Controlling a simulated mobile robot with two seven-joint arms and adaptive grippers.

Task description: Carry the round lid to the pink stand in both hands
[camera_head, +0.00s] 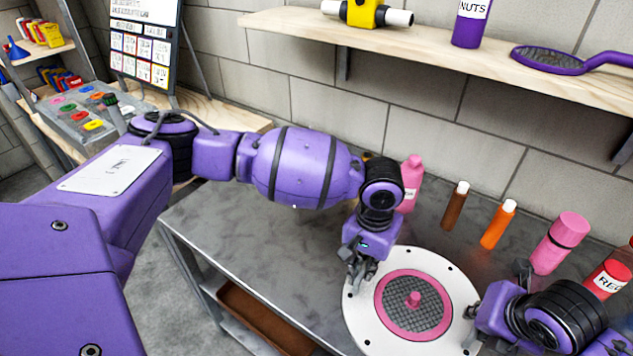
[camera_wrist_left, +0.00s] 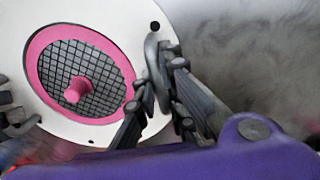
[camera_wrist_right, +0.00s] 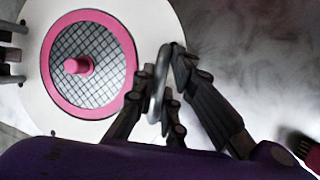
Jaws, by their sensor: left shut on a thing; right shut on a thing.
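The round lid (camera_head: 440,260) is a white disc with small dark holes along its rim. A pink ring, a grey mesh and a pink central knob show in its middle. It spans my two grippers over the grey table; I cannot tell the gap beneath it. My left gripper (camera_head: 357,284) is shut on a grey handle (camera_wrist_left: 151,72) at the lid's left edge. My right gripper (camera_head: 474,335) is shut on the opposite grey handle (camera_wrist_right: 160,82), partly hidden by my arm in the head view. I cannot make out a pink stand separate from the lid's pink middle.
Along the table's (camera_head: 245,240) back stand a pink bottle (camera_head: 412,180), a brown bottle (camera_head: 455,207), an orange bottle (camera_head: 497,225), a pink cylinder (camera_head: 561,243) and a red container (camera_head: 608,280). A wall shelf (camera_head: 420,60) is above. The table's left part is clear.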

